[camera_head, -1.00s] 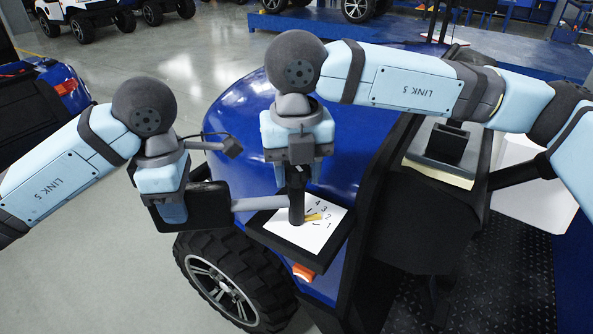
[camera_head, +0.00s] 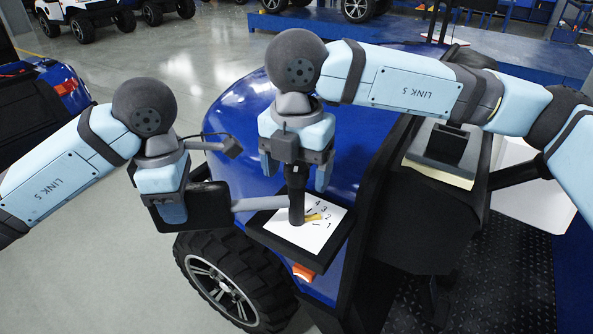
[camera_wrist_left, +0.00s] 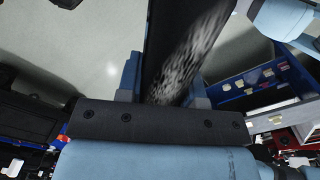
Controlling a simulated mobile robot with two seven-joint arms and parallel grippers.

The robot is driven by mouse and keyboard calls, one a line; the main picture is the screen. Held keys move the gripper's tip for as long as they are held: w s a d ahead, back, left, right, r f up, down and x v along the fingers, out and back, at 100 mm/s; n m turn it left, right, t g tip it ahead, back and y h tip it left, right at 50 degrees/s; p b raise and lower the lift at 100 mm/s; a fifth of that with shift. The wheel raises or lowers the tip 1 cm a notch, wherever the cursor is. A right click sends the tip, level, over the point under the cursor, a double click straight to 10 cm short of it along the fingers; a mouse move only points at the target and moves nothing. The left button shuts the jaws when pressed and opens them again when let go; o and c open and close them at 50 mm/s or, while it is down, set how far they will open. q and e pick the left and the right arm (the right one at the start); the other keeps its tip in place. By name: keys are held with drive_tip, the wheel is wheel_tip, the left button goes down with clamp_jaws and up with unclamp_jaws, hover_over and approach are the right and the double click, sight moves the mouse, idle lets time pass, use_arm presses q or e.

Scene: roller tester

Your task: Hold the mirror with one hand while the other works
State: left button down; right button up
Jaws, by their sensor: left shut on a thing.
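The black mirror (camera_head: 208,207) is at the left of the blue vehicle, on a grey arm (camera_head: 258,203). My left gripper (camera_head: 170,212) is shut on the mirror at its left side. In the left wrist view the mirror (camera_wrist_left: 175,50) rises between the fingers (camera_wrist_left: 163,88), with a speckled patch on its face. My right gripper (camera_head: 297,175) is open, its fingers apart on either side of the top of a black upright handle (camera_head: 297,206). The handle stands on a white plate (camera_head: 292,236) numbered 1 to 4. A yellow strip (camera_head: 313,217) points near 2.
The blue vehicle body (camera_head: 240,110) lies behind both grippers. A black tyre (camera_head: 235,280) and an orange lamp (camera_head: 303,272) are below the plate. A grey box with a black block (camera_head: 448,145) is at the right. Open floor (camera_head: 90,270) lies at the left.

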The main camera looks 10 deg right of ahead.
sight(297, 165)
drive_tip(key=shift+o, duration=0.2)
drive_tip(key=shift+r, duration=2.95)
use_arm(q)
drive_tip(key=shift+c, duration=2.3)
unclamp_jaws()
drive_tip(key=shift+r+p, duration=1.35)
drive_tip(key=shift+r, duration=1.7)
use_arm(e)
drive_tip(key=shift+r, duration=1.4)
